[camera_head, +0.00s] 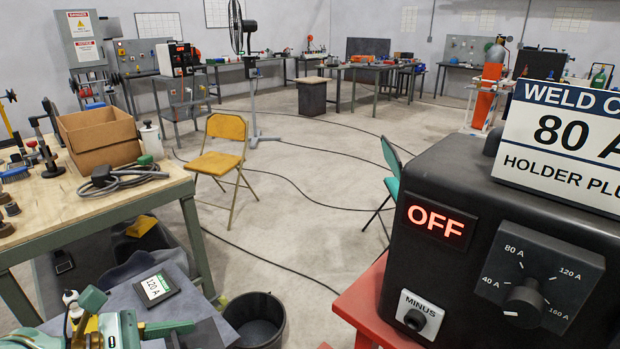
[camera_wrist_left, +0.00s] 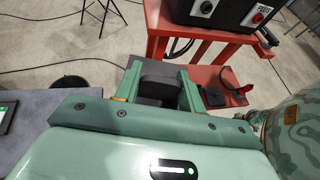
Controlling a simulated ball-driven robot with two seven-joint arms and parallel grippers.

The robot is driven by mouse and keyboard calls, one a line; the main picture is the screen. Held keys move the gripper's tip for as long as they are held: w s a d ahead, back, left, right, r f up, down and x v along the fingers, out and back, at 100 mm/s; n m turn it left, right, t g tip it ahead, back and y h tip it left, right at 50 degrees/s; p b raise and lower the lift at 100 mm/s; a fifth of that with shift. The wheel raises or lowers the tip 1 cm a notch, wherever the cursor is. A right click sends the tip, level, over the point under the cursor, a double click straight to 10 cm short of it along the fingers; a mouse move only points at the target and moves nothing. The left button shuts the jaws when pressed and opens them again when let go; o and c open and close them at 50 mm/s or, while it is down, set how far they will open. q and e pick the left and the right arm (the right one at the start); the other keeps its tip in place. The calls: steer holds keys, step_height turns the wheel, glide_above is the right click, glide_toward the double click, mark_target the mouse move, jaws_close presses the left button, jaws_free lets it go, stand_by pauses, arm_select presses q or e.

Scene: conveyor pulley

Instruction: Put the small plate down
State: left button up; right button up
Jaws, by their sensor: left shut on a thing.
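In the left wrist view, my left gripper (camera_wrist_left: 160,86) is shut on a dark grey flat piece (camera_wrist_left: 160,72), which looks like the small plate. It sits between the two green fingers, and its far end and underside are partly hidden. In the head view, green parts of my left gripper (camera_head: 142,327) show at the lower left, over the near part of a grey-topped table (camera_head: 105,292). My right gripper is in neither view.
A card reading 120 A (camera_head: 156,288) lies on the grey top. A black bucket (camera_head: 256,320) stands beside it. A black welder (camera_head: 470,230) showing OFF stands on a red stand (camera_head: 368,300) at right. A wooden bench (camera_head: 100,195) with a cardboard box (camera_head: 98,136) is at left.

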arm_select(q)
steer(key=shift+w+d+r, duration=0.15)
steer(key=shift+w+r, duration=0.1)
steer(key=shift+r, duration=0.25)
